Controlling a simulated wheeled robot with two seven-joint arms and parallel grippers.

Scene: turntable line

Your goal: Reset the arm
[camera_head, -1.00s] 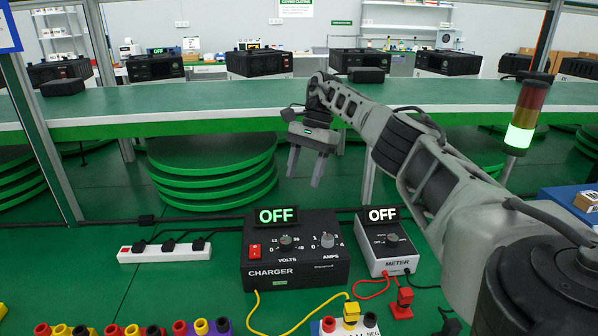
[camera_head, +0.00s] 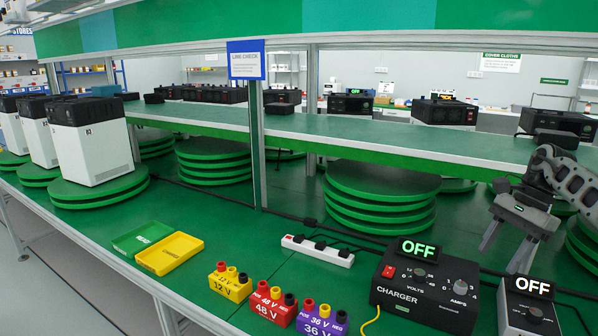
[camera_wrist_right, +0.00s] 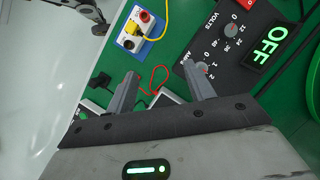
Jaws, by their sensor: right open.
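My right gripper (camera_head: 501,252) is at the right edge of the head view, above the green bench, behind the charger and meter. Its two fingers are apart with nothing between them. The right wrist view also shows the open fingers (camera_wrist_right: 160,95) pointing over the bench. The black charger (camera_head: 424,293) has a display reading OFF and shows in the right wrist view too (camera_wrist_right: 225,45). My left gripper is not in view.
Coloured terminal blocks marked 12 V (camera_head: 231,287), 48 V (camera_head: 268,309) and 36 V (camera_head: 318,322) line the front. A green tray (camera_head: 141,238) and a yellow tray (camera_head: 170,254) lie left. A white power strip (camera_head: 318,251) sits mid-bench. Black-and-white units stand on turntables at left.

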